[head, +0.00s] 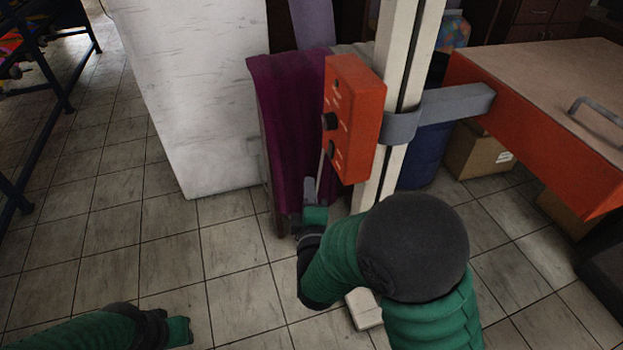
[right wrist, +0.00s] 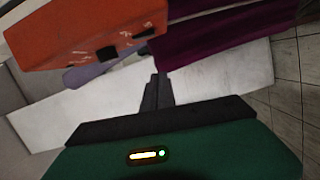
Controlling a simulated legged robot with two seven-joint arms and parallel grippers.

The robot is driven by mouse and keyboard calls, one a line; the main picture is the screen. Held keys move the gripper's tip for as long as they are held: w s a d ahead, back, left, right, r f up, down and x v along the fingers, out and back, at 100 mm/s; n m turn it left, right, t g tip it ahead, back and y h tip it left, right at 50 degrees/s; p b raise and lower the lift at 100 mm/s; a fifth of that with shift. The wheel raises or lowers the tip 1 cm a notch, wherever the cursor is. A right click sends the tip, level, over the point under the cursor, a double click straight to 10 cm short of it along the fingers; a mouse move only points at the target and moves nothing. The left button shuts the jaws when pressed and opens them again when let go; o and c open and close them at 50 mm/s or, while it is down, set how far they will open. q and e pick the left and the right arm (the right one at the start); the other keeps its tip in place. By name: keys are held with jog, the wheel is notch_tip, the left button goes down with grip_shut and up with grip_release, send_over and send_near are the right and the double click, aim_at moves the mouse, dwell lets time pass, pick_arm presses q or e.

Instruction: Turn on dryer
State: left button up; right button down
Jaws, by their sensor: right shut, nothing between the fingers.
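An orange control box (head: 355,118) with black knobs, an upper one (head: 329,121) and a lower one (head: 331,150), is fixed to a pale upright post (head: 407,60). My right gripper (head: 320,165) is shut and empty, pointing up just below and left of the box's lower knob. In the right wrist view its closed fingers (right wrist: 155,88) appear below the orange box (right wrist: 85,28) and its black knobs (right wrist: 107,53), with a visible gap in the picture. My left gripper (head: 180,331) is low at the left; its fingers cannot be made out.
A grey bracket (head: 455,104) joins the post to an orange-sided unit (head: 570,150) with a grey handle at right. A purple object (head: 285,110) stands behind the box, beside a white block (head: 195,90). A cardboard box (head: 482,150) is behind.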

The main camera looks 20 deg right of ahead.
aim_at(330, 150)
pick_arm(q)
jog(key=shift+d+f+b, duration=0.35)
jog(key=shift+f+b, duration=0.4)
jog(key=shift+b, duration=0.05)
pick_arm(e)
jog(key=w+d, duration=0.6)
jog(key=w, duration=0.2)
jog(key=shift+d+f, duration=0.2)
jog(key=shift+f, duration=0.15)
jog(key=shift+w, duration=0.1)
pick_arm(q)
jog(key=shift+a+f, duration=0.1)
jog(key=shift+a, duration=0.1)
pick_arm(e)
jog(key=shift+n, duration=0.4)
jog(key=shift+d+f, duration=0.1)
